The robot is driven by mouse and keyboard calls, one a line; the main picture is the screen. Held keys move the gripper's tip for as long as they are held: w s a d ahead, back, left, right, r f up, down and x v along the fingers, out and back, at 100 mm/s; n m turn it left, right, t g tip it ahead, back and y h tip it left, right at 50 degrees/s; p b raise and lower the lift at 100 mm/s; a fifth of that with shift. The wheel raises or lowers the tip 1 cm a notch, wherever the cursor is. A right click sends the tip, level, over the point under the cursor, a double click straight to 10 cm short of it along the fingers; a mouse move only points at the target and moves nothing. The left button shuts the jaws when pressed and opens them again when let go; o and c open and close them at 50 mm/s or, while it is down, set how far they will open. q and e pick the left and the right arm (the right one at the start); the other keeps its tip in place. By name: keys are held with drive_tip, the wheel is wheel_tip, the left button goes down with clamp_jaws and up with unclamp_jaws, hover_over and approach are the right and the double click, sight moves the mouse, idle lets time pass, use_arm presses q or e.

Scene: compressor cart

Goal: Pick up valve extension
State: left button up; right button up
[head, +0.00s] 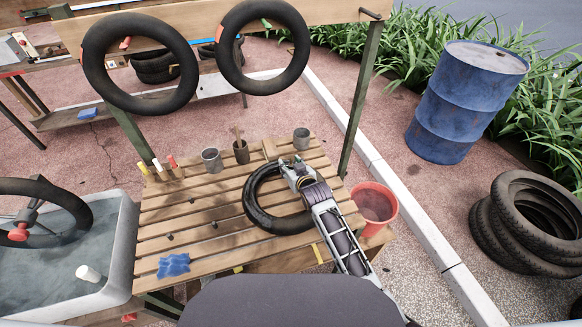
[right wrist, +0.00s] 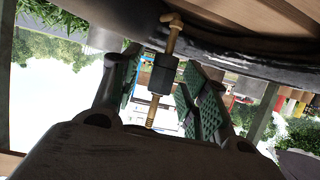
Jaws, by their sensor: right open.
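The valve extension (right wrist: 161,75) shows in the right wrist view as a brass stem with a black sleeve around its middle. It lies between the green-padded fingers of my right gripper (right wrist: 170,82), with visible gaps on both sides. Its upper end meets or overlaps a brass piece in front of the black tube (right wrist: 240,50); I cannot tell whether they are joined. In the head view my right gripper (head: 289,166) is open at the upper edge of the black tube (head: 258,217) on the slatted table. The extension cannot be made out there. My left gripper is not in view.
The slatted table (head: 195,217) holds several cups (head: 211,160), coloured markers and a blue cloth (head: 173,265). A red bucket (head: 375,203) stands right of it, a water tub (head: 120,245) left. Two tubes hang above (head: 93,75). The table's left middle is mostly clear.

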clamp_jaws()
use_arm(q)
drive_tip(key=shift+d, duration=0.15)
use_arm(e)
drive_tip(key=shift+r, duration=0.75)
wheel_tip(320, 180, up, 8)
drive_tip(key=shift+r, duration=0.25)
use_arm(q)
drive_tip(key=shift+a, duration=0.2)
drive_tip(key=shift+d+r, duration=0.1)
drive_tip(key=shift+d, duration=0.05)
